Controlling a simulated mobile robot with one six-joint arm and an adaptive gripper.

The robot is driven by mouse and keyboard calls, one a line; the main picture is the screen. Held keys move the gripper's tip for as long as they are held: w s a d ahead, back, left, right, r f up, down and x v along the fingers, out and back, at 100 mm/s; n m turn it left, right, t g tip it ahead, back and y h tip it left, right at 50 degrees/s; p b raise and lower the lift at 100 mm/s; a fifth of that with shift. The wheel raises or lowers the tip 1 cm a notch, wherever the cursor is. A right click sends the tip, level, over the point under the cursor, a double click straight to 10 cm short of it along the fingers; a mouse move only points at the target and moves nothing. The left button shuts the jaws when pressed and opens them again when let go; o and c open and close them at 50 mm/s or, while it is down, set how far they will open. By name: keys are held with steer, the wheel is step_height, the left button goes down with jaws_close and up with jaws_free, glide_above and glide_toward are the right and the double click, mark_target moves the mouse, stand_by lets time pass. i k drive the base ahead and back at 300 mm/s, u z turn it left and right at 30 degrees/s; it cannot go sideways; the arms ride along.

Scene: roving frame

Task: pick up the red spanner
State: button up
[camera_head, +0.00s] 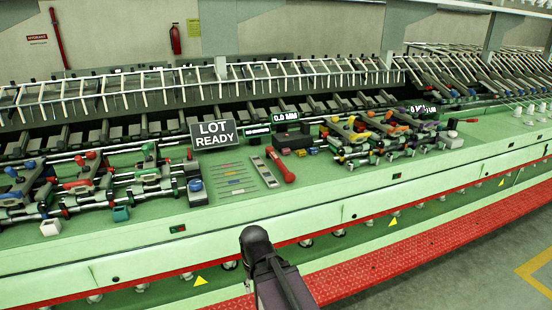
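A long red tool (280,166) lies on the green bench top, right of the LOT READY sign. It is the clearest red tool there, but it is too small for me to tell its jaw shape. It lies at a slant, beside a grey slotted bar (264,172). Several thin coloured strips (236,181) lie just left of that bar. A dark part of my own arm rises at the bottom centre, in front of the bench and apart from the red tool. No gripper fingers show.
The LOT READY sign (215,134) stands behind the strips. Crowded levers and clamps (90,185) fill the left, with more (375,135) at right. The green front strip (330,190) is clear. A red walkway (420,255) runs below.

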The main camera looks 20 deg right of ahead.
mark_target(289, 178)
steer(key=z, duration=0.2)
steer(key=i, duration=0.95)
steer(key=z, duration=0.4)
